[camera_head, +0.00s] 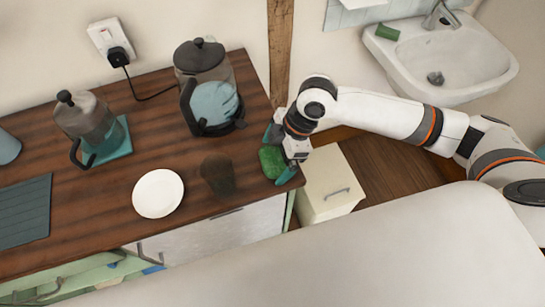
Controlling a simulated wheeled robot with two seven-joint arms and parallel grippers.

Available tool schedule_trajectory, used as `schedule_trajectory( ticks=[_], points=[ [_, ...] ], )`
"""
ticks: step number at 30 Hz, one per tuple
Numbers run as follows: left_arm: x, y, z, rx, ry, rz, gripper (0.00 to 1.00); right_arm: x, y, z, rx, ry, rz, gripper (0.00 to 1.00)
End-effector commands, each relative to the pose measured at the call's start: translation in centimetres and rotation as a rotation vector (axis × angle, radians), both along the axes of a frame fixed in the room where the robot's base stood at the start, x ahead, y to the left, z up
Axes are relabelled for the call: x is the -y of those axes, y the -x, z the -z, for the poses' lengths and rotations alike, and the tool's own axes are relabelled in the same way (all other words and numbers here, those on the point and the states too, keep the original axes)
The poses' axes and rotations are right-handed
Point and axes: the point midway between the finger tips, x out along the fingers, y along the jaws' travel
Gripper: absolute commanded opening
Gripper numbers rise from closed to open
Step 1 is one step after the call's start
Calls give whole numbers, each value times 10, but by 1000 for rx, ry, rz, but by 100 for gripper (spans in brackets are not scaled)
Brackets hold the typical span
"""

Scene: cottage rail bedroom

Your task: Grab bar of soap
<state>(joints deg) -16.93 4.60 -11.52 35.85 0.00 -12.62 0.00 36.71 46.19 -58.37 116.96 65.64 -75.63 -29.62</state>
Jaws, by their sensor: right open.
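A green block, seemingly the bar of soap (271,163), lies on the right end of the dark wooden counter (110,185). My right gripper (281,157) is open at the counter's right edge, with its teal fingertips on the far and near sides of this block. I cannot tell whether the fingers touch it. Another small green bar (387,32) lies on the left rim of the white sink (470,62); it could also be soap. My left gripper is out of view.
A dark cup (217,176) and a white plate (158,193) stand left of the green block. A kettle (208,85) stands behind, and a glass pot (92,125) is farther left. A cream drawer cabinet (327,185) is below the gripper.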

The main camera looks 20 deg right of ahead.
Motion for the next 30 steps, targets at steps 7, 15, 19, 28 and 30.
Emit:
schedule_trajectory(
  ticks=[7, 15, 19, 28, 30],
  points=[
    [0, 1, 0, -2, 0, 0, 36, -2, 0, 5, 2, 0, 0, 100],
    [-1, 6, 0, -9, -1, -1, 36, -2, 0, 5, 1, 0, -1, 66],
    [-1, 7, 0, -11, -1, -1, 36, -2, 0, 5, 2, -1, 0, 54],
    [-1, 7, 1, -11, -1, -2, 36, -2, -1, -9, 5, -2, 0, 54],
    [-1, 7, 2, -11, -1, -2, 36, -2, -1, -22, 7, -1, -1, 54]
  ],
)
